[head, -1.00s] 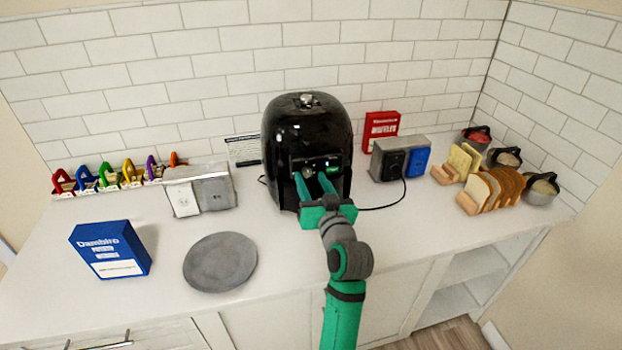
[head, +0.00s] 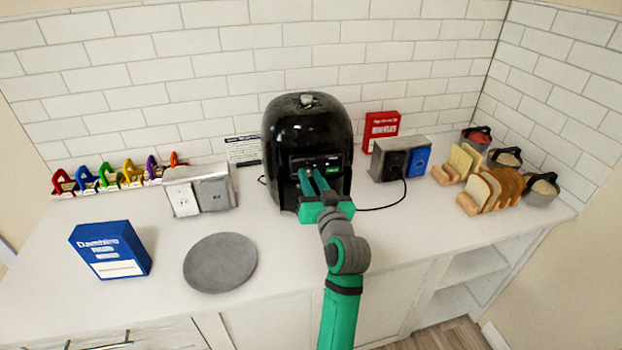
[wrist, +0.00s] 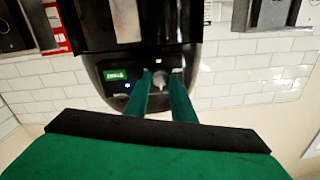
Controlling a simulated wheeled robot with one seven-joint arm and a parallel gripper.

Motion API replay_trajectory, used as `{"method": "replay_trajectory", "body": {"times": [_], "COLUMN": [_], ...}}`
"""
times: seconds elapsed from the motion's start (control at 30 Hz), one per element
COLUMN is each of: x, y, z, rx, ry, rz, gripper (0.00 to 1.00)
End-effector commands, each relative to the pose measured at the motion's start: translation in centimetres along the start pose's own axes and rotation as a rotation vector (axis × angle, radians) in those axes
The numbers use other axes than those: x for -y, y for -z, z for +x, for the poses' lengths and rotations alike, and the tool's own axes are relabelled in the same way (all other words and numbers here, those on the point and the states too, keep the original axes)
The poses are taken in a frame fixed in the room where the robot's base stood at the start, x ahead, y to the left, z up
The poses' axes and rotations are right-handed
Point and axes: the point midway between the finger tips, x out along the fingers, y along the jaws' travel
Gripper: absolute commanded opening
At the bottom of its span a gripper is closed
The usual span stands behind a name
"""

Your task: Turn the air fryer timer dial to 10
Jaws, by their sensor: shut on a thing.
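The black air fryer (head: 300,125) stands against the back wall, with a small green display (head: 333,162) on its front panel. In the wrist view the air fryer appears upside down, and its green display (wrist: 115,75) is left of my fingers. My gripper (head: 311,172) reaches to the front panel. In the wrist view my gripper (wrist: 162,77) is shut on a small grey dial (wrist: 160,82) that shows between the two green fingers. The dial's markings and setting are too small to read. The fingers hide the dial in the head view.
A grey round plate (head: 220,263) and a blue box (head: 110,250) lie to the left on the white counter. Outlet boxes flank the fryer, the right one (head: 400,160) with a black cord. Bread slices (head: 490,190) stand farther right. The counter before the fryer is clear.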

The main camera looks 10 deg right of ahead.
Motion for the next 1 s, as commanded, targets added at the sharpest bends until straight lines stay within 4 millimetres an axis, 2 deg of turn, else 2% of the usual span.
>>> {"method": "replay_trajectory", "body": {"times": [0.27, 1.0], "x": [-0.05, -0.15], "y": [-0.1, -0.31], "z": [-0.02, -0.05], "rx": [-0.009, -0.053], "ry": [0.001, 0.009], "rz": [0.158, 0.813], "gripper": [0.0, 0.0]}}
